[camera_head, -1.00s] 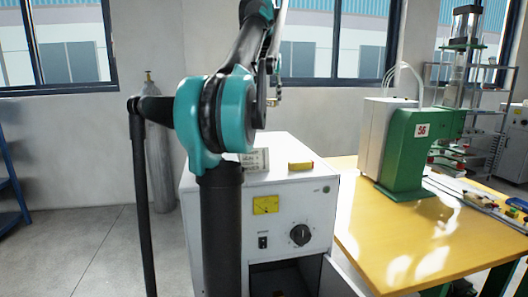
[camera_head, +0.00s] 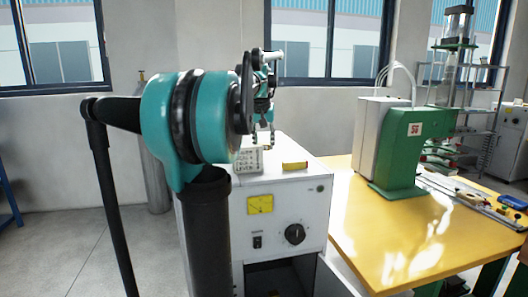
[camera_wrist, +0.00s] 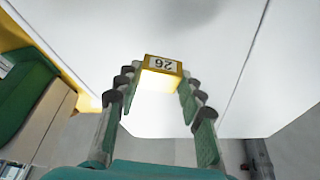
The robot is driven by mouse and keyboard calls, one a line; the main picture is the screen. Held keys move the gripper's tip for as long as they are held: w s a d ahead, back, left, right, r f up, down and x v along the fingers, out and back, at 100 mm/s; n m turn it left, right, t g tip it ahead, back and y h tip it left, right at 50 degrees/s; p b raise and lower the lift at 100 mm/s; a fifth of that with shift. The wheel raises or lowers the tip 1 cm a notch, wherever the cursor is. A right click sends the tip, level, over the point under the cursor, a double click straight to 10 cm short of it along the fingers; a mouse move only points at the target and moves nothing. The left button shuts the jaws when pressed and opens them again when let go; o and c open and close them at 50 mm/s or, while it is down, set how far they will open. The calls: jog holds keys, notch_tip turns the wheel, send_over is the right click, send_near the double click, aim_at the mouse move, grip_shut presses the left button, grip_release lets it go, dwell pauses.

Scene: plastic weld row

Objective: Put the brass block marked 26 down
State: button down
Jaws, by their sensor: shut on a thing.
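The brass block marked 26 (camera_wrist: 163,66) is between the fingertips of my gripper (camera_wrist: 159,82) in the wrist view. Its number reads upside down there, and a bright yellow face shows below the label. My gripper is shut on it, with a white surface behind. In the head view my gripper (camera_head: 264,142) hangs fingers down, in line with the top of the white cabinet (camera_head: 285,182). The block cannot be made out in the gripper there, and its height above any surface cannot be told.
A small yellow thing (camera_head: 295,166) and a pale marked plate (camera_head: 249,160) are on the cabinet top. A grey gas cylinder (camera_head: 155,175) stands behind my arm.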

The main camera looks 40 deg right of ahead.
aim_at(264, 145)
jog(key=shift+f, duration=1.65)
jog(key=shift+f, duration=0.1)
jog(key=c, duration=1)
grip_release()
jog(key=shift+o, duration=0.2)
jog(key=v, duration=1.2)
